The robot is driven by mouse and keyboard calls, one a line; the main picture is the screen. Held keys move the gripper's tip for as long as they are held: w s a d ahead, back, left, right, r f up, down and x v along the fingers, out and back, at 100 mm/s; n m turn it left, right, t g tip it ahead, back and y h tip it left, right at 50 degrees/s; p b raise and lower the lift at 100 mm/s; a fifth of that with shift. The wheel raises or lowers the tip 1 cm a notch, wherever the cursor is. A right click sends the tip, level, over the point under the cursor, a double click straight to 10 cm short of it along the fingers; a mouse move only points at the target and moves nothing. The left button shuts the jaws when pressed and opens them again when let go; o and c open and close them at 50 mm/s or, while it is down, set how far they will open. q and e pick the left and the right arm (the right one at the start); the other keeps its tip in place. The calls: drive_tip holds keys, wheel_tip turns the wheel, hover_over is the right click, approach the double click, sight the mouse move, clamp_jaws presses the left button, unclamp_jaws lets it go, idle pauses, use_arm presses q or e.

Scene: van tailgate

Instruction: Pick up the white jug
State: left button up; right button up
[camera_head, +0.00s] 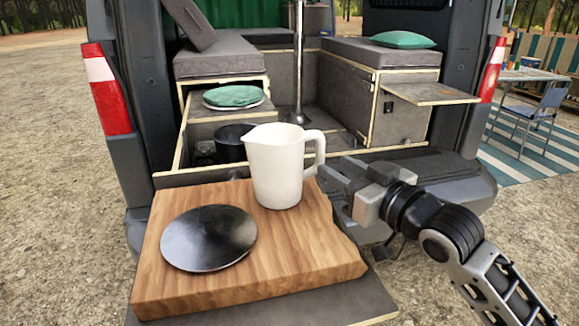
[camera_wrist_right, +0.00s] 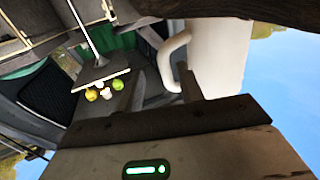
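The white jug (camera_head: 277,165) stands upright on a thick wooden board (camera_head: 315,255), with its spout to the left and its handle (camera_head: 318,153) to the right. My right gripper (camera_head: 338,184) is just right of the jug, low beside the handle. The jug's handle (camera_wrist_right: 168,62) and white body (camera_wrist_right: 220,55) show just beyond the fingertips. I cannot tell whether a finger touches the handle. My left gripper is not in view.
A dark round plate (camera_head: 208,238) lies on the board, left of and in front of the jug. A dark pot (camera_head: 232,143) stands behind the jug in the van. Green-topped plates (camera_head: 233,96) sit on a shelf. A small fold-out shelf (camera_head: 432,93) juts out at right.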

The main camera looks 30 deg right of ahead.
sight(323, 155)
drive_tip(key=w, duration=0.3)
drive_tip(key=w+a+r+p, duration=0.1)
drive_tip(key=shift+w+a+r, duration=0.1)
drive_tip(key=shift+w, duration=0.45)
clamp_jaws()
